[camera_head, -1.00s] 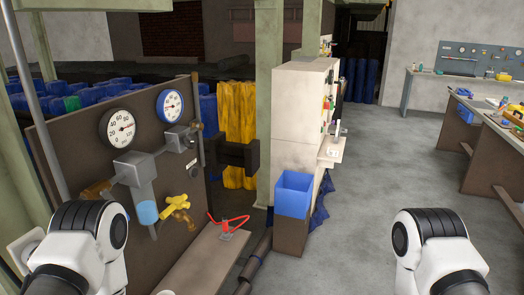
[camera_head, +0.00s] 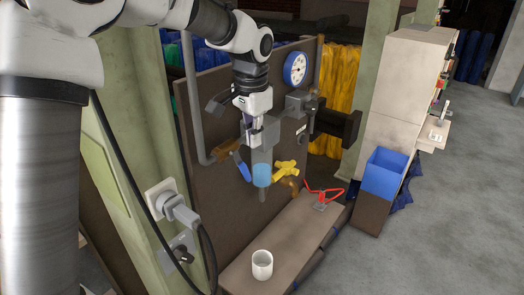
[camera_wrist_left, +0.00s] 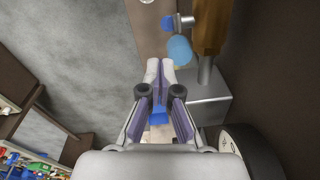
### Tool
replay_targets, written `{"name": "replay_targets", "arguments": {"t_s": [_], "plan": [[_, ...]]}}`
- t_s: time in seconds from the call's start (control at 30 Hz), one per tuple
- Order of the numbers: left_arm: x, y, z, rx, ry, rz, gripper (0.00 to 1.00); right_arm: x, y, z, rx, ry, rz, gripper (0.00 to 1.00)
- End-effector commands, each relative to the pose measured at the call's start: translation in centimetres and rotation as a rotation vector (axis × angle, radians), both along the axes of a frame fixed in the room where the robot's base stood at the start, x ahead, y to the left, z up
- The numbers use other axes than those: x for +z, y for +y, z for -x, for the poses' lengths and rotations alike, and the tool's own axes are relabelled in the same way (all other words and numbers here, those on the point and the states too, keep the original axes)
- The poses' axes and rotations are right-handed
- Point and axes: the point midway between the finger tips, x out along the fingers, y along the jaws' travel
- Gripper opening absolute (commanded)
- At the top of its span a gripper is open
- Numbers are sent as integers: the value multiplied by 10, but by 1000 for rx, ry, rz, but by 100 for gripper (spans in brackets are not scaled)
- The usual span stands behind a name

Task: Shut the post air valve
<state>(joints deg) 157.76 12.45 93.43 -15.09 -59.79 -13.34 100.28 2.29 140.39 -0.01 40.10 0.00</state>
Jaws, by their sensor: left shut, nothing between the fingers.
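A brass valve (camera_head: 227,150) with a blue lever (camera_head: 242,167) sits on the panel, at the end of a grey pipe; the lever slants down. A yellow tap handle (camera_head: 286,171) sits to its right. I cannot tell which is named the post air valve. My left gripper (camera_head: 247,133) points down in front of the grey filter unit, close above the blue lever. In the left wrist view my left gripper (camera_wrist_left: 160,68) is shut and empty. There the brass fitting (camera_wrist_left: 210,25) and the blue lever (camera_wrist_left: 168,22) lie beyond the fingertips, apart from them. My right gripper is out of view.
The filter's blue bowl (camera_head: 262,176) hangs right of the lever. A shelf (camera_head: 290,232) below carries a white mug (camera_head: 262,265) and a red-handled item (camera_head: 322,195). A green post (camera_head: 148,140) with a plug and cable stands left. A blue bin (camera_head: 384,174) stands right.

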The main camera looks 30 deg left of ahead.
Motion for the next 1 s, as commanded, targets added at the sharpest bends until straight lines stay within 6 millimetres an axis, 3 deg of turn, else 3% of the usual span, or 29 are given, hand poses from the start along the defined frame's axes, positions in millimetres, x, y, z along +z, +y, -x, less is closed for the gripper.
{"name": "replay_targets", "arguments": {"t_s": [0.07,0.17,0.63,0.8,1.0], "plan": [[23,6,5,-1,-1,-6,0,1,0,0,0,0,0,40],[23,7,7,-1,7,-9,0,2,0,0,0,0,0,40],[-59,10,1,-1,9,-8,0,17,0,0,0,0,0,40],[-73,10,0,-1,7,-7,0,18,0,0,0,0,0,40],[-74,10,0,-1,6,-8,0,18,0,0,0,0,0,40]]}}
